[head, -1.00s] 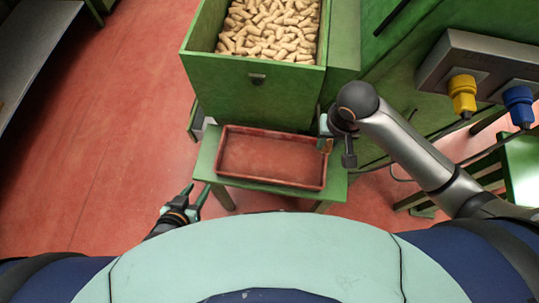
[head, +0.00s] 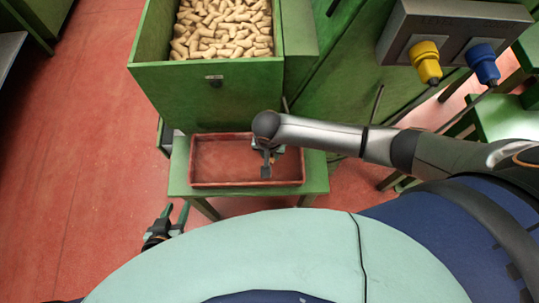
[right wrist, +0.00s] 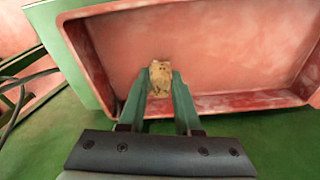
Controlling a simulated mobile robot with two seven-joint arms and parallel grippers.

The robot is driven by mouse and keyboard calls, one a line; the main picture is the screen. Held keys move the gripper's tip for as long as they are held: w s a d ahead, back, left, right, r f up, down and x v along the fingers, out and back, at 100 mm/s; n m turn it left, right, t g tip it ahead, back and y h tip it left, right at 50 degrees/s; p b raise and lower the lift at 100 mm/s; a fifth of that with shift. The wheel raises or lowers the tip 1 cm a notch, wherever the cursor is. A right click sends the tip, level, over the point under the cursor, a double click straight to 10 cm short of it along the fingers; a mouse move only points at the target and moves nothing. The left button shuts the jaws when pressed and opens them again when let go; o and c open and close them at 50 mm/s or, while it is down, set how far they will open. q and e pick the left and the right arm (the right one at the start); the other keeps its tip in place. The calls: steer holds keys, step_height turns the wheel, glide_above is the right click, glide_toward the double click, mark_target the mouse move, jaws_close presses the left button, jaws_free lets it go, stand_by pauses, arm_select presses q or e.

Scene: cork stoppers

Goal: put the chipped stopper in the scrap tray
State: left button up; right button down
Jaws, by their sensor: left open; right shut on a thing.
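The scrap tray (head: 196,182) is a shallow red tray on a small green table, empty as far as I can see. The chipped stopper (right wrist: 160,80) is a small tan cork with a rough, dark-marked end. In the right wrist view it sits between the fingertips of my right gripper (right wrist: 159,88), which is shut on it. In the head view my right gripper (head: 274,155) is over the right part of the tray, and the arm hides the stopper. My left gripper (head: 172,219) is open and empty, left of and below the table.
A green bin (head: 205,85) full of cork stoppers stands behind the tray. A grey box with a yellow plug (head: 425,62) and a blue plug (head: 483,63) is at the upper right. Red floor lies open on the left.

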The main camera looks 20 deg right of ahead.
steer(key=shift+f, duration=0.75)
steer(key=c, duration=0.6)
jaws_free()
